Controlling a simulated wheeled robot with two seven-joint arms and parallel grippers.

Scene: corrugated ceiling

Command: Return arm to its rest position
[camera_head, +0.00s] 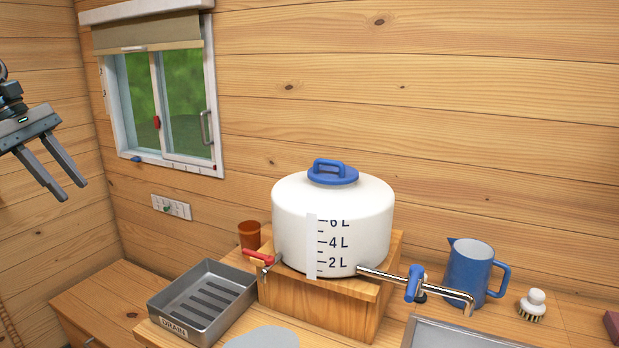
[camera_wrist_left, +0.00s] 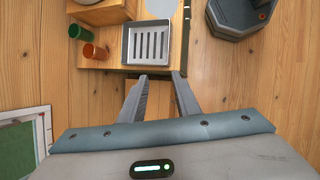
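My left gripper (camera_head: 68,192) hangs in the air at the left edge of the head view, in front of the wooden wall and left of the window. Its two fingers are apart with nothing between them. In the left wrist view the same fingers (camera_wrist_left: 158,82) are spread and empty, pointing toward the counter and the grey drain tray. My right gripper is not in either view.
A white water tank (camera_head: 333,225) with taps stands on a wooden block (camera_head: 310,299). Beside it are the drain tray (camera_head: 203,303), an orange cup (camera_head: 249,235), a blue jug (camera_head: 468,275) and a brush (camera_head: 532,305). The window (camera_head: 165,100) is behind. Air around my left gripper looks free.

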